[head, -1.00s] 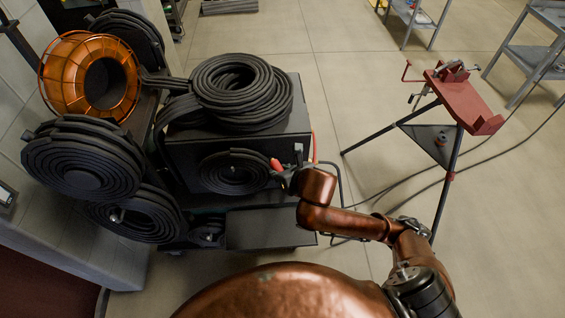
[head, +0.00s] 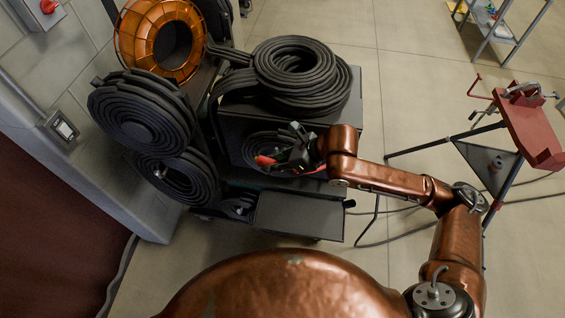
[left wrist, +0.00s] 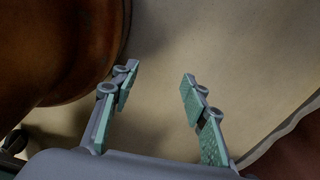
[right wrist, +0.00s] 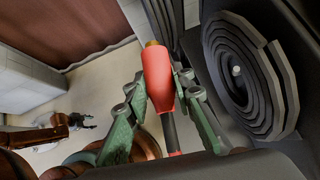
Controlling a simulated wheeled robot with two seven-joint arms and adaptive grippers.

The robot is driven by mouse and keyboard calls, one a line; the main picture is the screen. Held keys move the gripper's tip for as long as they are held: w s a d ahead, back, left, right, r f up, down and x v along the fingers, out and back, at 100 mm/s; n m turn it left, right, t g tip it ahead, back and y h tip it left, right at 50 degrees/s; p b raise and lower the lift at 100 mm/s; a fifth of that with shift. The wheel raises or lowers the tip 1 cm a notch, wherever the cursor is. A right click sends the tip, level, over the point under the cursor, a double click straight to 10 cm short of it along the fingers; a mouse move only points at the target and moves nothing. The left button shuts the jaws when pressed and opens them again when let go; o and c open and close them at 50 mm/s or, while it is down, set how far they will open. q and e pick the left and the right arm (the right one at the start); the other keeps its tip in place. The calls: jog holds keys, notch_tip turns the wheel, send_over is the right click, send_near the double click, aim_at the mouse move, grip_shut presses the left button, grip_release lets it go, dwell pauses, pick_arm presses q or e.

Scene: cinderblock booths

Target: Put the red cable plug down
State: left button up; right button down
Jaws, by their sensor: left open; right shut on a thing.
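The red cable plug (right wrist: 158,80) is between the fingers of my right gripper (right wrist: 160,105), which is shut on it. In the right wrist view its brass-coloured tip points up and a dark cable runs from its lower end. In the head view the red plug (head: 265,161) pokes out left of my right gripper (head: 285,158), in front of the coiled hose on the cart's front. My left gripper (left wrist: 158,100) is open and empty over bare floor in the left wrist view. It does not show in the head view.
The dark cart (head: 345,108) carries a large hose coil (head: 300,75) on top and a low front shelf (head: 298,215). Hose reels (head: 140,115) and an orange reel (head: 160,40) stand at left by the block wall. A red tripod stand (head: 530,125) is at right.

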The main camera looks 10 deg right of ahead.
pick_arm(q)
jog(key=shift+o, duration=0.8)
jog(key=shift+w, duration=0.3)
pick_arm(e)
jog(key=shift+a, duration=0.15)
pick_arm(q)
jog(key=o, duration=0.6)
jog(key=w+d+r+m+t, duration=0.1)
jog(key=w+d+r+t, duration=0.1)
jog(key=w, duration=1.1)
notch_tip(320, 180, up, 2)
jog(key=shift+d+r, duration=0.1)
jog(key=shift+d, duration=0.55)
jog(key=shift+o, duration=0.3)
jog(key=w+d+r+m+t+h, duration=0.1)
jog(key=w+d+r+t, duration=0.1)
jog(key=w, duration=0.5)
notch_tip(320, 180, up, 2)
jog(key=shift+w+d+r, duration=0.2)
jog(key=shift+w+d, duration=0.2)
jog(key=shift+d, duration=0.35)
jog(key=m+t+h, duration=0.2)
jog(key=t+h, duration=0.5)
jog(key=t, duration=0.4)
send_near(270, 163)
jog(key=x, duration=0.7)
jog(key=f+x, duration=0.1)
jog(key=x, duration=0.2)
jog(key=shift+w, duration=0.3)
jog(key=shift+c, duration=0.7)
